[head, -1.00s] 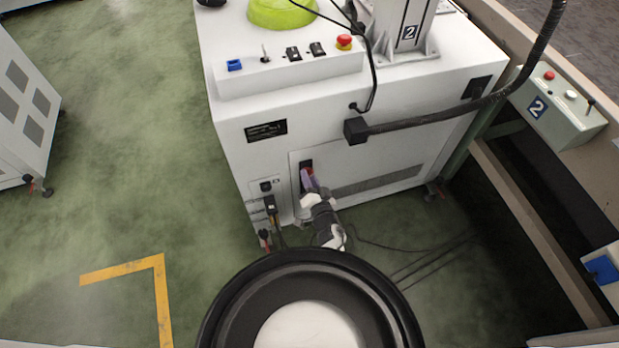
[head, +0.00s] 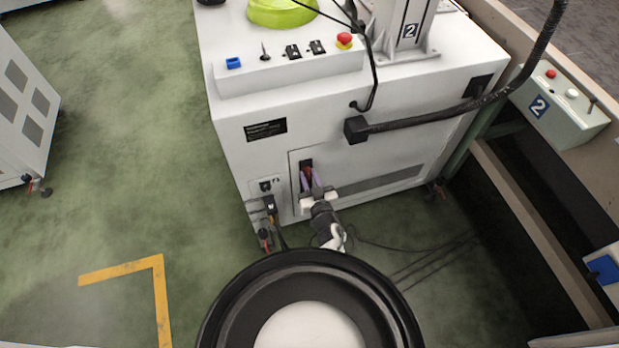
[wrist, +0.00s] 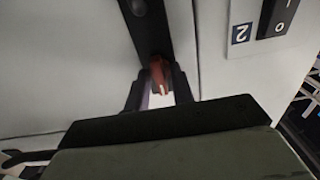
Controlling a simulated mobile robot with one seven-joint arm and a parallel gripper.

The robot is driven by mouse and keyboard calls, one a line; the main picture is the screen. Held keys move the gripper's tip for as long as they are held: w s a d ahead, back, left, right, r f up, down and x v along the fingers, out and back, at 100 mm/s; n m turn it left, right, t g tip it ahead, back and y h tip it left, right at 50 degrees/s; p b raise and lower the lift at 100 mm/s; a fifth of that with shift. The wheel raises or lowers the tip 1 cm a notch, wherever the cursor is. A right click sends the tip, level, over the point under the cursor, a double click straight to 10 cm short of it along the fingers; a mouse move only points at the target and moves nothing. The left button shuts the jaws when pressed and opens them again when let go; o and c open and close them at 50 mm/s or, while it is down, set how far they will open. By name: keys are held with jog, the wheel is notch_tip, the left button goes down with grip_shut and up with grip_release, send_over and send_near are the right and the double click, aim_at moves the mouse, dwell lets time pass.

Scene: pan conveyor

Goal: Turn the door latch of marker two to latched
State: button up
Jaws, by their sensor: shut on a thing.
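The door latch (head: 308,172) is a small red handle on a dark upright plate, set in the door (head: 340,165) of the white machine cabinet.
A black rocker switch (wrist: 279,16) is right of the latch. A cabinet foot and cables stand near my gripper at lower left. A thick black cable (head: 430,118) crosses the cabinet front above the door. A control box (head: 560,110) is at right.

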dwell(0.4)
jog(key=o, duration=0.7)
